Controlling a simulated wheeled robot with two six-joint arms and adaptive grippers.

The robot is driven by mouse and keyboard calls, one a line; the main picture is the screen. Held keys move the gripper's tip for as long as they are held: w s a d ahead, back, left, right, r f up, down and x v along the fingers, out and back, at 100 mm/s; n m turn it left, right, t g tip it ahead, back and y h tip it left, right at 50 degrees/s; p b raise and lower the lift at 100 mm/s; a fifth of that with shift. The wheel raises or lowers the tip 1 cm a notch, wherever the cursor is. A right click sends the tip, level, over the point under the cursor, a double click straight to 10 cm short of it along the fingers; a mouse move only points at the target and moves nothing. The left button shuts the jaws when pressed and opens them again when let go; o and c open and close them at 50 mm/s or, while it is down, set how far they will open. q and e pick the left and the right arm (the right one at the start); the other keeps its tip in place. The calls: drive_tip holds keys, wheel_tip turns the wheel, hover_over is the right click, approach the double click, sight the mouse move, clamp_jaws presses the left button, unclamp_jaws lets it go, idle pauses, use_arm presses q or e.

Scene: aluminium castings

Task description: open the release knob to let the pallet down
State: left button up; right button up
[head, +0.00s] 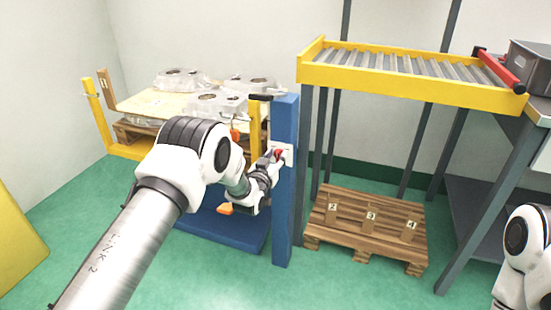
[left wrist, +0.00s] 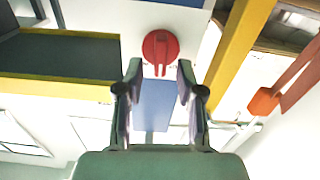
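The red release knob (left wrist: 160,47) is a round disc with a bar across it. It sits on a white plate (head: 288,154) on the blue post (head: 284,200). My left gripper (left wrist: 160,70) is open, its two fingers apart just short of the knob, one to each side of its bar. In the head view the left gripper (head: 272,160) is close to the knob, which it partly hides. The wooden pallet (head: 135,133) is raised behind my left arm, with a pale board and several clear-wrapped castings (head: 215,103) on it. My right gripper is out of view.
Yellow posts (head: 97,115) stand by the raised pallet, and a blue base plate (head: 225,232) lies below. A roller conveyor (head: 400,92) with yellow sides stands at the right. An empty numbered pallet (head: 365,222) lies on the green floor. A grey bin (head: 530,68) is far right.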

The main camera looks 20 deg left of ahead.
use_arm(q)
clamp_jaws()
drive_tip(key=shift+m, duration=0.3)
drive_tip(key=m, duration=0.4)
drive_tip(key=shift+d+m+p, duration=0.3)
drive_tip(key=shift+d+p, duration=0.05)
drive_tip(key=shift+d, duration=0.05)
drive_tip(key=m, duration=0.4)
drive_tip(key=shift+d+f+m, duration=0.2)
drive_tip(key=shift+d+m, duration=0.05)
drive_tip(key=shift+m, duration=0.05)
unclamp_jaws()
